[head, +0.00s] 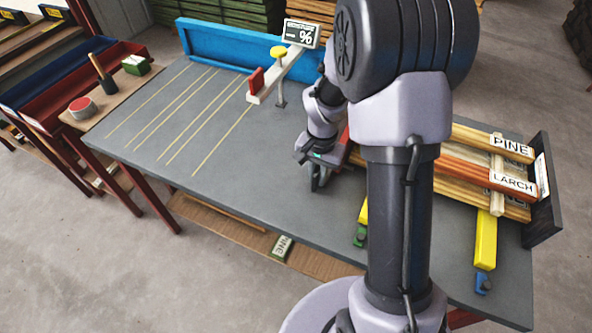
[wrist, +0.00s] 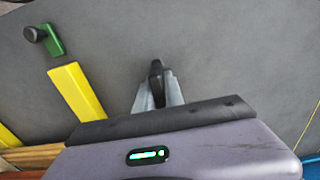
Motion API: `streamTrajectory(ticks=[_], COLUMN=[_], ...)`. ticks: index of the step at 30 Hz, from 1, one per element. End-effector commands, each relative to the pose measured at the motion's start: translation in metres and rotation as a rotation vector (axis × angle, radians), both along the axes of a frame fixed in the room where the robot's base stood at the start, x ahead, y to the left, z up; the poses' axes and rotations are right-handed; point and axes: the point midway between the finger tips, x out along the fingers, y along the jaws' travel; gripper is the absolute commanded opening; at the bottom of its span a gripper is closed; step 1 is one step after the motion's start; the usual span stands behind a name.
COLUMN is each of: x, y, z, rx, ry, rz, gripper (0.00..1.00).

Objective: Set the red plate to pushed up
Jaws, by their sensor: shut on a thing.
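A small red plate (head: 256,79) stands upright at the near left end of a pale bar (head: 275,76) toward the back of the grey bench. Another bit of red shows beside my arm, mostly hidden, and I cannot tell what it is. My gripper (head: 319,181) is low over the bench, to the right of and nearer than the red plate, and well apart from it. In the wrist view my gripper (wrist: 158,90) is shut on a small dark thing (wrist: 156,77) between its grey fingers. I cannot tell what this thing is.
A blue board (head: 215,43) lines the back edge. Boards marked PINE (head: 510,148) and LARCH (head: 513,183) lie at right, by yellow strips (head: 486,238). The bench's left part is clear.

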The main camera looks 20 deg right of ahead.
Motion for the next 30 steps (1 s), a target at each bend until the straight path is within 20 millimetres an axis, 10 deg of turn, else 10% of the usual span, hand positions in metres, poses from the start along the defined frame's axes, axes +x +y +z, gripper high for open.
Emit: streamTrajectory(ticks=[12,16,26,30], x=[-0.008,-0.008,-0.008,-0.007], y=[-0.008,-0.008,-0.008,-0.008], z=[-0.001,-0.001,0.003,0.036], rx=[-0.001,-0.001,0.000,-0.001], ry=[-0.001,-0.001,-0.001,-0.004], rz=[0.001,0.001,0.000,0.000], gripper=[0.00,0.35,0.35,0.35])
